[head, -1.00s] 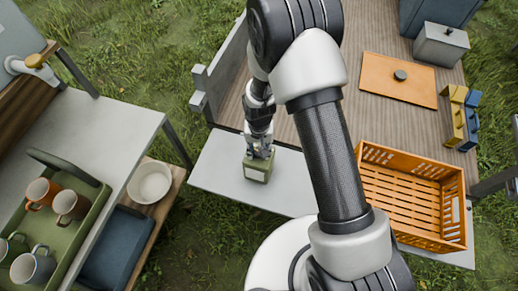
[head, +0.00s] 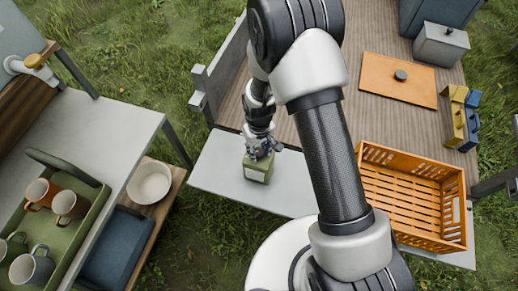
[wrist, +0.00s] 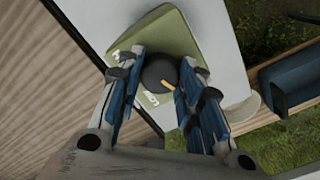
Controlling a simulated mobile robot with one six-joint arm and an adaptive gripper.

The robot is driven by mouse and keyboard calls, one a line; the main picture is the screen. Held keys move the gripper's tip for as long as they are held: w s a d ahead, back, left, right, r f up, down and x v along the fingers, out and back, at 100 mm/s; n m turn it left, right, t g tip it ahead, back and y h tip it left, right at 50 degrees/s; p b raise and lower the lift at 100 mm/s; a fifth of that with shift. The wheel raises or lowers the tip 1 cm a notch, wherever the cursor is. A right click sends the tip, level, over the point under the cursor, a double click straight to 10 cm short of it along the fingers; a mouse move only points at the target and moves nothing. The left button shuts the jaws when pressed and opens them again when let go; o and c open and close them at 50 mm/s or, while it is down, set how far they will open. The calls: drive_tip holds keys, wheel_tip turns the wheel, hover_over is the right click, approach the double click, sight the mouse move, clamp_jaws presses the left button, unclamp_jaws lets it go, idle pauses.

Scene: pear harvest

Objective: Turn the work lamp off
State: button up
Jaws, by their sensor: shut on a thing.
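The work lamp is a small green box (head: 258,168) with a pale front panel, standing on the light grey strip at the near edge of the wooden deck. In the wrist view its green top (wrist: 165,35) shows a round dark knob (wrist: 158,71) and small white marks. An orange pointer line lies at the knob's lower right. My gripper (head: 262,152) points down onto the lamp's top. In the wrist view its two blue-padded fingers (wrist: 163,78) are on either side of the knob, shut on it. Part of the knob's edge is hidden by the fingers.
An orange crate (head: 376,231) stands right of my arm. An orange board (head: 375,85), a grey box (head: 441,42) and a yellow and blue item (head: 457,128) lie farther back. At left, a table holds a green tray of mugs (head: 92,229); a white bowl (head: 149,181) sits lower.

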drive_tip(key=o, duration=1.1)
drive_tip(key=shift+c, duration=0.2)
wheel_tip(320, 180, up, 12)
idle(0.5)
wheel_tip(320, 180, up, 10)
drive_tip(key=m+t, duration=0.1)
hover_over(259, 152)
drive_tip(key=s+d, duration=0.1)
drive_tip(key=d, duration=0.3)
drive_tip(key=s+d+r+m+t, duration=0.1)
drive_tip(key=s+d+r+m, duration=0.1)
drive_tip(key=s+d+r, duration=0.2)
drive_tip(key=s+d+r+m+t, duration=0.2)
drive_tip(key=s+d+r, duration=0.2)
drive_tip(key=s+r, duration=0.7)
drive_tip(key=s, duration=0.3)
drive_tip(key=shift+s+d+r+t, duration=0.25)
drive_tip(key=shift+d+t, duration=0.05)
